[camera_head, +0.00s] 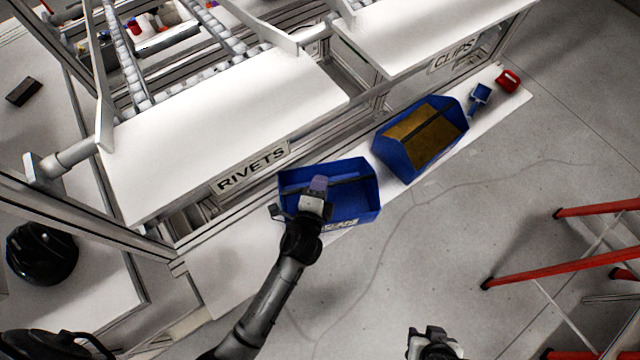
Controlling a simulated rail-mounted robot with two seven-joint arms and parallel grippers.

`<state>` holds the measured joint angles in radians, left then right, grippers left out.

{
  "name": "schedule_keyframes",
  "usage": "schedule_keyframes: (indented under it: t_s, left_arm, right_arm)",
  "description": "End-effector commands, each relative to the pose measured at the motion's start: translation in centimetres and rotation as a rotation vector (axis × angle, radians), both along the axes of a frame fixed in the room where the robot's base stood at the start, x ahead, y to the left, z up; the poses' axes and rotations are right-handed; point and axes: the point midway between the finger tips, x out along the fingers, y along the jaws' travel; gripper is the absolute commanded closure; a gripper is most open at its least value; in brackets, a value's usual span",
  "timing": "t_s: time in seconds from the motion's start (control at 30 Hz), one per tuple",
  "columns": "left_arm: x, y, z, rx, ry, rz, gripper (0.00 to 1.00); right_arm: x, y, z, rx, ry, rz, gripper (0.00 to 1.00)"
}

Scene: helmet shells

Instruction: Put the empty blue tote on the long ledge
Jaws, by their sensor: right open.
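The empty blue tote (367,193) shows in the head view, over the middle of the long white ledge (228,262). Its inside looks bare, and a pale label is partly visible on its near side. I cannot tell whether its base rests fully on the ledge. My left gripper (314,194) is at the tote's near side, overlapping its rim and hiding part of it. Whether its fingers are closed on the rim does not show. My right gripper (432,345) is open and empty at the bottom edge, apart from the tote.
A second blue tote (462,120) with brown contents stands to the right on the ledge. Beyond it are a small blue object (481,93) and a red one (508,81). Signed shelves (230,120) rise behind. A black helmet (42,252) sits left; red bars (560,262) stand right.

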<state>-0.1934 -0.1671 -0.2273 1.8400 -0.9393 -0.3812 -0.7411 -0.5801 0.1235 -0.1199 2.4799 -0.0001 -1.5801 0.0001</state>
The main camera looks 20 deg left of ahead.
Motion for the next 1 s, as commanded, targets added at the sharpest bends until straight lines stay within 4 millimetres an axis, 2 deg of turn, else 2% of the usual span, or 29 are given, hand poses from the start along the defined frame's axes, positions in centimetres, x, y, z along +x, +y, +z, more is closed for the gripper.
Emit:
schedule_keyframes:
  t_s: [0.03,0.2,0.47,1.0]
  left_arm:
    - [0.0,0.0,0.0,0.0,0.0,0.0,0.74]
    - [0.0,0.0,0.1,0.0,-0.001,0.0,0.6]
    - [0.0,0.0,0.4,0.0,-0.001,0.0,0.6]
    - [-6.6,-0.5,1.3,0.0,0.0,0.0,0.6]
  right_arm:
    - [0.0,0.0,0.0,0.002,-0.001,-0.002,0.57]
    - [0.0,0.2,0.0,0.006,0.0,-0.004,0.57]
    - [0.0,0.2,0.3,0.008,0.0,-0.005,0.57]
    - [0.0,0.0,-0.8,-0.001,-0.001,0.002,0.57]
